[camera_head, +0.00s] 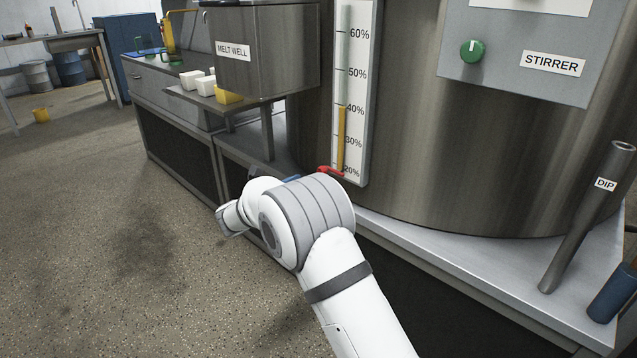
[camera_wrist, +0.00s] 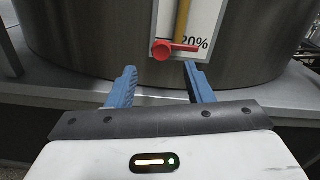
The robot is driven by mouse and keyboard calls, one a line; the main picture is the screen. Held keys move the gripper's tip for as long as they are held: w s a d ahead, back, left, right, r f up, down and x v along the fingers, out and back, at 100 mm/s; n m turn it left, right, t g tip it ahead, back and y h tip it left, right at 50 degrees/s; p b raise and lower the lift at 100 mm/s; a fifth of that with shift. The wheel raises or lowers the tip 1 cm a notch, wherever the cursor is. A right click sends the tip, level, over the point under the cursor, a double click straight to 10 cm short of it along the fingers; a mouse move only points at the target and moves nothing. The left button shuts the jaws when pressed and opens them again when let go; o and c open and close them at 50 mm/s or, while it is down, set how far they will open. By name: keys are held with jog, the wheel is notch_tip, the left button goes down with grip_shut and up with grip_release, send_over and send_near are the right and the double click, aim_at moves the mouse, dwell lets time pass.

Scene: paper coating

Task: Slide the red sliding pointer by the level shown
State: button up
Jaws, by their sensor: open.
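The red sliding pointer (camera_head: 329,171) sits at the low end of the level gauge (camera_head: 365,95), by the 20% mark. In the wrist view the red pointer (camera_wrist: 163,49) has a round knob and a short bar reaching right towards the 20% label. A yellow level column (camera_head: 341,138) in the gauge tops out at about 40%. My gripper (camera_wrist: 158,78) is open and empty, its two blue fingers apart, just short of the pointer and below it in the picture. In the head view my arm hides most of the gripper.
The gauge is on a large steel tank (camera_head: 480,150) standing on a bench (camera_head: 500,265). A melt well (camera_head: 262,50) with a shelf of white and yellow blocks is left of the gauge. A dip tube (camera_head: 588,215) stands at right.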

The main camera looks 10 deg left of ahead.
jog(key=b+x, duration=0.2)
jog(key=x, duration=0.4)
jog(key=shift+w+d, duration=0.2)
grip_shut()
dwell(0.4)
